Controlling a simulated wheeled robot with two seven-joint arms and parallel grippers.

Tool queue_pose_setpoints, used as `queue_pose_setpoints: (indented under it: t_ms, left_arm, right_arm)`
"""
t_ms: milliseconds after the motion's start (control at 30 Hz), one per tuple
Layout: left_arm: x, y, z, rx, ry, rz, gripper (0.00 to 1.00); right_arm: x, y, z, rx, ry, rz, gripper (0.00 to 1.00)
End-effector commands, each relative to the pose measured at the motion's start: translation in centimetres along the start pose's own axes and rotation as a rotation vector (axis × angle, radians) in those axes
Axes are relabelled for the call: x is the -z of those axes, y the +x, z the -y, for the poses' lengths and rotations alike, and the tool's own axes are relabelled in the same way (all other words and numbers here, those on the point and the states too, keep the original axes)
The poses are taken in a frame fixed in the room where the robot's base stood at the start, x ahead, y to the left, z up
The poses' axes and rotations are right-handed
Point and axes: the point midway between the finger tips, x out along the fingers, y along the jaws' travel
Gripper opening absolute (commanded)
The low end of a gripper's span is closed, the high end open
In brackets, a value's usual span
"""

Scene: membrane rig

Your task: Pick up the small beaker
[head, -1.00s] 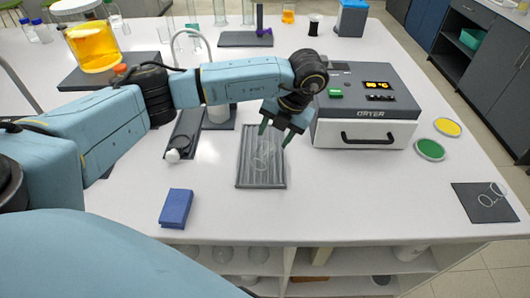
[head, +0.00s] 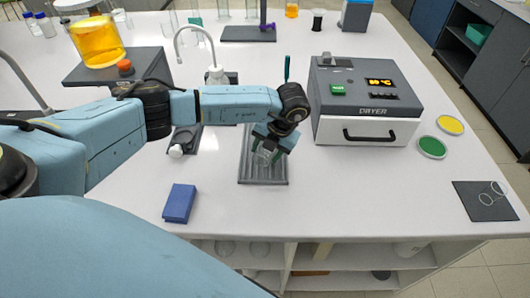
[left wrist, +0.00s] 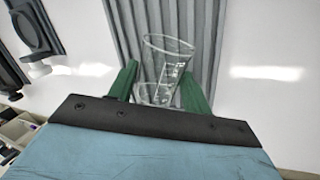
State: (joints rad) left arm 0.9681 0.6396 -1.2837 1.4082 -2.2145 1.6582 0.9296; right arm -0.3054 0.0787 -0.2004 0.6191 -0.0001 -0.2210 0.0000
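The small clear beaker (left wrist: 168,68) is on a grey ridged tray (head: 262,178), its rim facing up and away in the left wrist view. In the head view, the beaker (head: 265,153) is partly covered by my left gripper (head: 267,149). In the left wrist view, the two green fingers of my left gripper (left wrist: 160,82) stand apart on either side of the beaker. The right finger looks very close to the glass; I cannot tell whether it touches. My right gripper is not in view.
The dryer (head: 365,105) stands just right of the tray. A blue block (head: 179,203) lies front left. A dark mat (head: 478,210) with glassware lies far right, near green (head: 432,147) and yellow (head: 450,125) discs. An orange-filled beaker (head: 97,43) stands back left.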

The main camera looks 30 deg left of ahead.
Motion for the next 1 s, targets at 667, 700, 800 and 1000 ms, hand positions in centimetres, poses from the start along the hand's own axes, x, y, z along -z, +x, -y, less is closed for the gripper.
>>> queue_pose_setpoints:
  t_ms: [667,700,800,1000]
  left_arm:
    - [-0.2,-3.4,-1.1,0.002,-0.002,0.005,0.22]
    - [-0.2,-4.3,-1.4,0.002,-0.002,0.005,0.22]
    - [-0.1,-6.2,-2.0,0.002,-0.002,0.005,0.22]
    - [-0.1,-8.9,-2.9,0.001,-0.001,0.002,0.22]
  right_arm:
    - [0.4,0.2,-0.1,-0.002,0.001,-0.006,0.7]
    - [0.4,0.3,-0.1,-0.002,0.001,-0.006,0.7]
    - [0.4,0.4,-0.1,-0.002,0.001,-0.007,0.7]
    - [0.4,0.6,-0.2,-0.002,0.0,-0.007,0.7]
